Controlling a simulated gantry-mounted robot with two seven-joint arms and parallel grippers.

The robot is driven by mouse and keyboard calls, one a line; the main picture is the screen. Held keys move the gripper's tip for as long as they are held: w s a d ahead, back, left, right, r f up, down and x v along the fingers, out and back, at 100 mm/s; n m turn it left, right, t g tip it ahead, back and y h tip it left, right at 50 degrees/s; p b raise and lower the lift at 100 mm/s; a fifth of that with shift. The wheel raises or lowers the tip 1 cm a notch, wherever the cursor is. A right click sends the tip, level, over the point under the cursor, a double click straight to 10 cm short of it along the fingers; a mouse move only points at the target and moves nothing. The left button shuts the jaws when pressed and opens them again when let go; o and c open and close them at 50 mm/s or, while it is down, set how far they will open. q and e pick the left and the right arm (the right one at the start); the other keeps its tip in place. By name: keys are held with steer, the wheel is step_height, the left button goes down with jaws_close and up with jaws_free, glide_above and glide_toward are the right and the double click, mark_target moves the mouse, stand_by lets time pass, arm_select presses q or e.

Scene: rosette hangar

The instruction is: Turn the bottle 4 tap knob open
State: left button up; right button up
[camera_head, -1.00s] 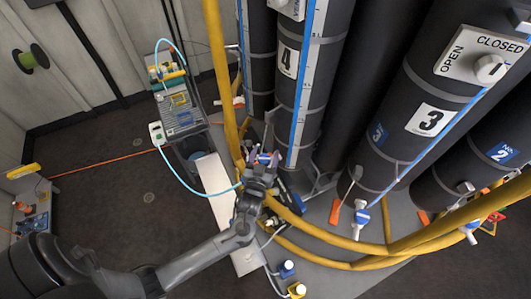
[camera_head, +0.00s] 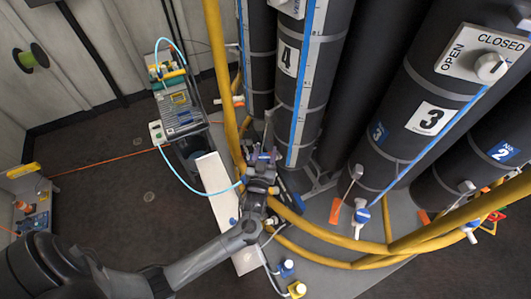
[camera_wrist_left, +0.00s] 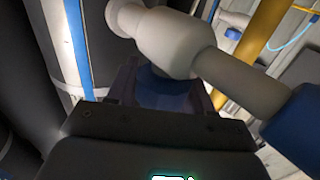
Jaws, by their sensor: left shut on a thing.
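Bottle 4 (camera_head: 312,100) is a tall dark cylinder with a white "4" label and a blue-edged scale strip. My left gripper (camera_head: 263,158) is at its lower left, by the yellow hoop pipe. In the left wrist view the gripper (camera_wrist_left: 167,85) is shut on a dark blue tap knob (camera_wrist_left: 163,88), dim between its fingers. The pale tap body (camera_wrist_left: 172,42) lies just beyond the knob, with a tube running right to a blue fitting (camera_wrist_left: 295,120). In the head view my gripper hides the tap. The right gripper is not in view.
The yellow pipe (camera_head: 222,75) curves close beside my left wrist. Bottle 3 (camera_head: 415,150), with its own blue tap (camera_head: 362,215), stands to the right. A pump unit (camera_head: 178,108) with a light blue hose is at the upper left. Open dark floor (camera_head: 110,200) lies left.

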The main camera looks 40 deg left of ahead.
arm_select(q)
steer(key=n+g+y+b, duration=0.1)
steer(key=n+g+y, duration=0.1)
steer(key=y, duration=0.1)
steer(key=shift+a+f+n+g+y, duration=0.1)
steer(key=shift+n+g+y, duration=0.2)
steer(key=shift+n, duration=0.1)
steer(key=shift+s+a+n+g+y+b, duration=0.15)
steer(key=shift+s+n+g+y+b, duration=0.05)
steer(key=shift+n+g+y+b, duration=0.45)
steer(key=o, duration=1)
steer(key=shift+c, duration=0.2)
steer(key=shift+r+m+h+p, duration=0.2)
steer(key=shift+m+h+p, duration=0.05)
steer(key=shift+p, duration=0.05)
